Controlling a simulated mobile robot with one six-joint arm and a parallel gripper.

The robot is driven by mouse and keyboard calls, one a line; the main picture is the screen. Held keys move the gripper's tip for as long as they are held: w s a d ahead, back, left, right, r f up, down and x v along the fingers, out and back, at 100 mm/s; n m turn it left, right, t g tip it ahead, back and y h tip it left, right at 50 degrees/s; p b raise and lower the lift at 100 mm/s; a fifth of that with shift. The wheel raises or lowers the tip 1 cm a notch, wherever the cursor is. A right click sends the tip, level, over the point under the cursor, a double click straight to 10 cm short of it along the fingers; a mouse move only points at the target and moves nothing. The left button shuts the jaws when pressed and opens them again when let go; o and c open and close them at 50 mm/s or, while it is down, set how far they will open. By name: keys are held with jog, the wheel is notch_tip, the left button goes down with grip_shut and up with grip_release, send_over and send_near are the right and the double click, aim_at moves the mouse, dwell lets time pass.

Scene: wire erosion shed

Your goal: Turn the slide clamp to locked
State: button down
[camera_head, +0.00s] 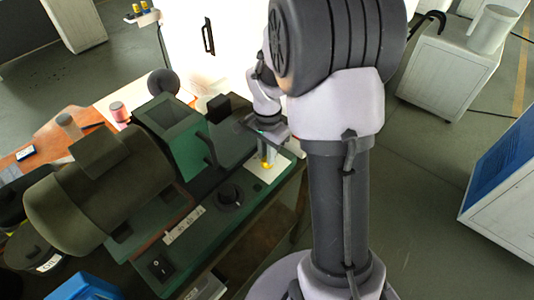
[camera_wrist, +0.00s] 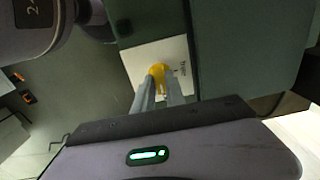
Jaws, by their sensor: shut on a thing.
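The slide clamp is a small yellow handle (camera_head: 266,166) on a white plate (camera_head: 262,174) at the right end of a green machine (camera_head: 190,245). In the wrist view the yellow handle (camera_wrist: 157,70) stands on the white plate (camera_wrist: 138,56), which bears small dark print too small to read. My gripper (camera_head: 266,154) reaches down over the plate from above. Its two fingers are shut on the handle, as the wrist view (camera_wrist: 160,84) also shows. The fingers hide part of the handle, and I cannot tell which marking it points to.
An olive motor housing (camera_head: 105,185) and a green hopper-like box (camera_head: 172,122) stand left of the clamp. A black dial (camera_head: 229,195) and a black rocker switch (camera_head: 158,267) sit nearer on the machine. Open floor (camera_head: 425,210) lies to the right.

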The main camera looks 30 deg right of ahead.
jog(key=c, duration=1.4)
grip_release()
jog(key=shift+r, duration=0.1)
notch_tip(320, 180, up, 17)
jog(key=p, duration=0.4)
jog(key=shift+r+p, duration=0.15)
jog(key=shift+p, duration=0.2)
jog(key=shift+a, duration=0.1)
jog(key=s+a+f+n+t+b, duration=0.2)
jog(key=s+a+n+b, duration=0.1)
jog(key=s+a+b, duration=0.2)
jog(key=s+a+f+n+t+y+b, duration=0.1)
jog(key=s+a+f+n+t+b, duration=0.1)
jog(key=s+a+f+n+b, duration=0.1)
jog(key=s+a+f+n+t+y+b, duration=0.1)
jog(key=s+a+f+n+b, duration=0.2)
jog(key=s+a+b, duration=0.3)
jog(key=shift+s+a+f+n+t+b, duration=0.15)
jog(key=shift+s+a, duration=0.2)
jog(key=shift+s, duration=0.25)
jog(key=shift+s+a+r+n+t+b, duration=0.1)
jog(key=shift+s+a, duration=0.2)
jog(key=shift+s, duration=0.25)
jog(key=shift+s+a+f+n+t+b, duration=0.15)
jog(key=shift+s+a, duration=0.2)
jog(key=shift+s, duration=0.25)
